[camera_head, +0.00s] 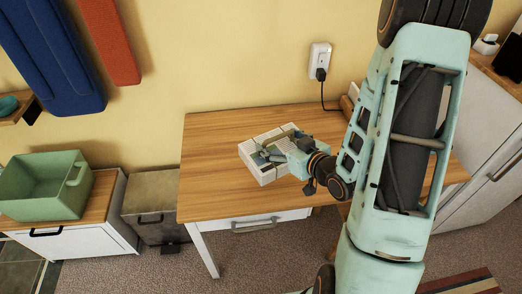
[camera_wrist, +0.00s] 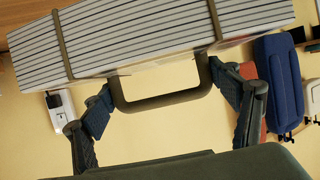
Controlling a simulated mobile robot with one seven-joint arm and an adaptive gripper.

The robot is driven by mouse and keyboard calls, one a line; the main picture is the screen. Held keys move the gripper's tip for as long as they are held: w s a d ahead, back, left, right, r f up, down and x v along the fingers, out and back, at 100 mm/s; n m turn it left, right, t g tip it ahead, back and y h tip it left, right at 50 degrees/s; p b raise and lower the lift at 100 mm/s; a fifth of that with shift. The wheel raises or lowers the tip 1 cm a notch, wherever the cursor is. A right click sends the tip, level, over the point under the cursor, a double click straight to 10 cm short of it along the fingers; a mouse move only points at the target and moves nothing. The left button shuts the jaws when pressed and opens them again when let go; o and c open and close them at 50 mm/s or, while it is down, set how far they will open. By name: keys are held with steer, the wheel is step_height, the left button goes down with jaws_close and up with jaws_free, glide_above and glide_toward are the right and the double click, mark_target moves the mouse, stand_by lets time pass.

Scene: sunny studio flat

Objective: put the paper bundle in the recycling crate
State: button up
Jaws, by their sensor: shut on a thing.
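The paper bundle (camera_head: 253,152) is a pale striped stack with dark straps, at the desk's middle in the head view. I cannot tell whether it rests on the desk or is just above it. In the wrist view the bundle (camera_wrist: 150,38) fills the top, with a dark handle loop on its near side. My gripper (camera_head: 283,157) is at the bundle's right side, its two fingers (camera_wrist: 160,92) shut on the handle at both sides. The recycling crate (camera_head: 45,207) is a green open box at the left; its inside is only partly visible.
The crate stands on a wooden-topped white cabinet (camera_head: 85,236). A lower grey box (camera_head: 150,205) stands between it and the wooden desk (camera_head: 205,165). A wall socket (camera_head: 320,60) with a plugged cable is behind the desk. The desk's left part is clear.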

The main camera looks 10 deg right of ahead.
mark_target(271, 136)
steer(key=shift+b+x, duration=1.55)
steer(key=shift+b, duration=1.85)
steer(key=x, duration=0.4)
steer(key=shift+d+f+b, duration=0.1)
steer(key=shift+f+b, duration=0.05)
steer(key=shift+b, duration=0.25)
steer(key=shift+w+a+f+b, duration=0.25)
steer(key=shift+w+f+b, duration=0.7)
steer(key=shift+f, duration=0.55)
steer(key=shift+w+a+f+b, duration=0.3)
steer(key=shift+w+f+b, duration=0.65)
steer(key=shift+f, duration=0.55)
steer(key=shift+w+a+f+b, duration=0.25)
steer(key=shift+w+f+b, duration=0.7)
steer(key=shift+f, duration=0.55)
steer(key=shift+s+f, duration=0.1)
steer(key=o, duration=1.2)
steer(key=shift+f, duration=0.15)
steer(key=o, duration=0.5)
steer(key=shift+s, duration=0.1)
